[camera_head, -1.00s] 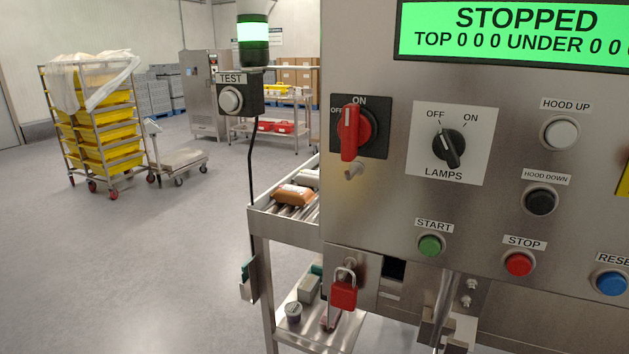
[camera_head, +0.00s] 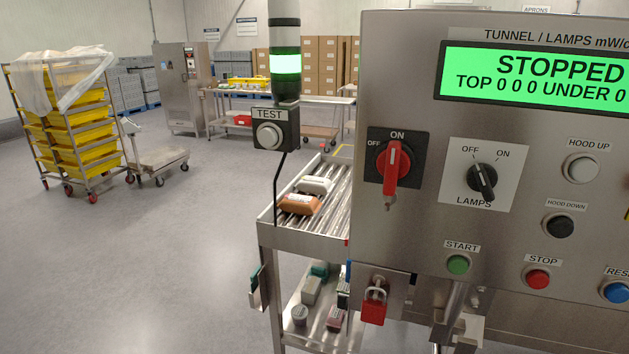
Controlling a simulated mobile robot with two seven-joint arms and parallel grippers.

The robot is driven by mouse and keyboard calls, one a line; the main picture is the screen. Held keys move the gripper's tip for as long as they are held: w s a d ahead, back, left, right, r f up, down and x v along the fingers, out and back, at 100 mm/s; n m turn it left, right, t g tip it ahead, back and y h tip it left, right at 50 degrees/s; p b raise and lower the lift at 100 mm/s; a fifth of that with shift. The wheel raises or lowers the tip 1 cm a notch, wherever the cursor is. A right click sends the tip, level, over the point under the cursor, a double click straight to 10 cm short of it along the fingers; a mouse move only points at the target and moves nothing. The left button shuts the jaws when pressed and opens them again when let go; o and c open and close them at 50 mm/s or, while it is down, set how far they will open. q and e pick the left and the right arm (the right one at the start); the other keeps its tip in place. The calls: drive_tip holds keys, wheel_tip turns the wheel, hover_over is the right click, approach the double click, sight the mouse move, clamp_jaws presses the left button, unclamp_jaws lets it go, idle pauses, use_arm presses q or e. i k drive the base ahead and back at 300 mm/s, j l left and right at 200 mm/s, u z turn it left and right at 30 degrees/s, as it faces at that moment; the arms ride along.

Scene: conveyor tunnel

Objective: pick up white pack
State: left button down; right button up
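A white pack (camera_head: 314,185) lies on the roller conveyor (camera_head: 335,190) to the left of the control cabinet. A brown pack (camera_head: 299,204) lies just in front of it, towards the conveyor's near end. Part of a metal gripper or arm (camera_head: 458,325) shows at the bottom, in front of the cabinet; I cannot tell which arm it belongs to, and its fingertips are not clear. No gripper is near the packs.
The control cabinet (camera_head: 420,243) fills the right side, its green display (camera_head: 540,78) reading STOPPED. A red padlock (camera_head: 374,305) hangs below. A lower shelf (camera_head: 318,335) holds small items. A rack of yellow trays (camera_head: 75,140) and a cart (camera_head: 157,160) stand left.

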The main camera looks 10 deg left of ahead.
sight(309, 183)
drive_tip(key=i+j+z, duration=0.2)
drive_tip(key=j+z, duration=0.15)
drive_tip(key=j, duration=0.75)
drive_tip(key=i+j+z, duration=0.1)
drive_tip(key=j+z, duration=0.3)
drive_tip(key=j, duration=0.7)
drive_tip(key=j+z, duration=0.35)
drive_tip(key=j, duration=0.8)
drive_tip(key=k+j+z, duration=0.1)
drive_tip(key=j+z, duration=0.15)
drive_tip(key=j, duration=0.55)
drive_tip(key=i+j+z, duration=0.15)
drive_tip(key=j, duration=0.25)
drive_tip(key=i+j+z, duration=0.15)
drive_tip(key=j, duration=0.3)
drive_tip(key=i+j+z, duration=0.1)
drive_tip(key=j, duration=0.2)
drive_tip(key=i+j+z, duration=0.25)
drive_tip(key=j, duration=0.35)
drive_tip(key=i+j+z, duration=0.25)
drive_tip(key=j, duration=0.4)
drive_tip(key=i, duration=0.1)
